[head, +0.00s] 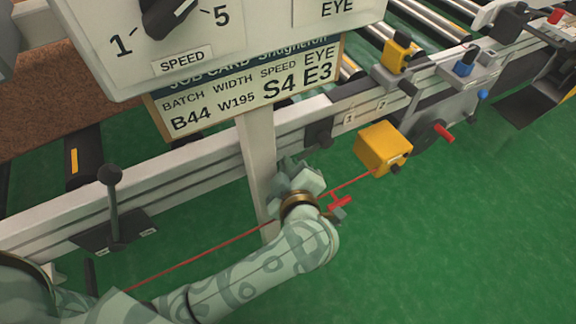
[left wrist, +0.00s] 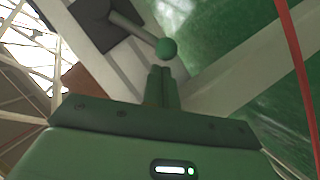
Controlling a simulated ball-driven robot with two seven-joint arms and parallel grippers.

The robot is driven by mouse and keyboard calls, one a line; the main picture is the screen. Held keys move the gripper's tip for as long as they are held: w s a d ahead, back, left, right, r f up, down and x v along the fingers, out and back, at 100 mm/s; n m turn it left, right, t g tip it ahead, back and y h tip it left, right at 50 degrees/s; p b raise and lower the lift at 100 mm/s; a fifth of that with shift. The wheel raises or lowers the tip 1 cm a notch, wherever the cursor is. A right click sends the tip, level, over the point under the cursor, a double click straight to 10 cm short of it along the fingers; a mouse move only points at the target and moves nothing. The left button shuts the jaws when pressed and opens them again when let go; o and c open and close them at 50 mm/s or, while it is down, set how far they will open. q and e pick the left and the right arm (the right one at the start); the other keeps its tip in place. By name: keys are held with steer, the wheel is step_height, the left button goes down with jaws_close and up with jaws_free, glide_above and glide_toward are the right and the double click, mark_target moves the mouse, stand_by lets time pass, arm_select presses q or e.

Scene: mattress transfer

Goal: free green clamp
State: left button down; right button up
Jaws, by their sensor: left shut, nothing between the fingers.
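A lever with a green ball knob (left wrist: 166,49) shows in the left wrist view. Its pale arm comes from a dark bracket (left wrist: 92,12) at the upper left. My left gripper (left wrist: 162,72) is shut and empty, its fingertips just below the ball in that picture; I cannot tell whether they touch it. In the head view my left gripper (head: 288,166) is by the pale post under the job card, partly hidden by its own wrist. No green knob can be made out there. My right gripper is not in view.
A dark ball-topped lever (head: 110,176) stands on the rail at left. A red cord (head: 210,255) runs past my left arm to a yellow box (head: 383,150). The speed panel (head: 190,35) overhangs the rail. Green floor (head: 460,240) is open at right.

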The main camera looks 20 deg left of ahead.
arm_select(q)
steer(key=shift+f, duration=0.1)
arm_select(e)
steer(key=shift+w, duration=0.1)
